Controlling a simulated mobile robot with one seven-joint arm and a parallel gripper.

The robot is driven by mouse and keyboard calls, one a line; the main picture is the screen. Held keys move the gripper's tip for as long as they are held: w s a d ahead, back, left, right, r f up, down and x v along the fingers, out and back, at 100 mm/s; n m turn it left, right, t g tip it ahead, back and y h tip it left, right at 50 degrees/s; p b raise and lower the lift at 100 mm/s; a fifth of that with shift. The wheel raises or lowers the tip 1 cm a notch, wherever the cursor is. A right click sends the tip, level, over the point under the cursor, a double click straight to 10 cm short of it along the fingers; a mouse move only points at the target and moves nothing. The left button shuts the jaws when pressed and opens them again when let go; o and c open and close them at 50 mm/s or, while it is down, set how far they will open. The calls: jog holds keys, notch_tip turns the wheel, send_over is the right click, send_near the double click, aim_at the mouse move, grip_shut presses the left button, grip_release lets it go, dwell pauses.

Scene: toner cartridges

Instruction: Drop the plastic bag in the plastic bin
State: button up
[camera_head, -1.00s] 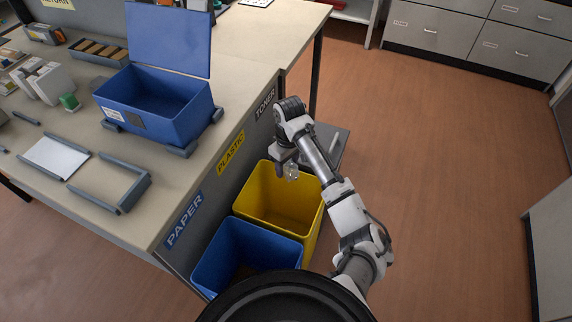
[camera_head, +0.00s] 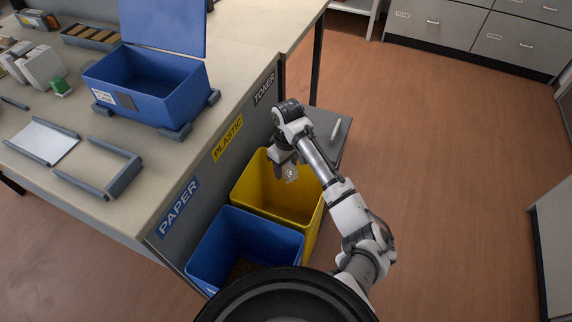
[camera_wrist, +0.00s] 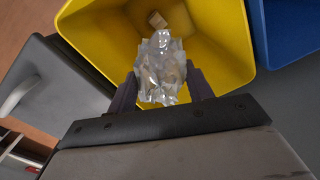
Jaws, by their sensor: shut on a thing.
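The plastic bag (camera_wrist: 160,72) is clear and crumpled. My gripper (camera_wrist: 162,88) is shut on it, one dark finger on each side. In the head view the bag (camera_head: 291,174) hangs from my gripper (camera_head: 285,160) at the mouth of the yellow bin. The plastic bin (camera_head: 270,204) is yellow and stands on the floor beside the bench, below the yellow PLASTIC label (camera_head: 227,139). In the wrist view the yellow bin (camera_wrist: 218,40) opens beneath the bag, and a small brown thing (camera_wrist: 157,20) shows inside it.
A blue bin (camera_head: 228,238) stands against the yellow bin, below the PAPER label (camera_head: 178,207). A grey unit (camera_head: 330,128) stands on the yellow bin's far side. The bench carries a blue lidded box (camera_head: 150,90) and trays. Floor to the right is open.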

jog(key=o, duration=1)
jog(key=shift+r, duration=0.1)
notch_tip(320, 180, up, 14)
jog(key=shift+w+d+f+p, duration=0.1)
jog(key=shift+w+p, duration=0.05)
jog(key=shift+p, duration=0.15)
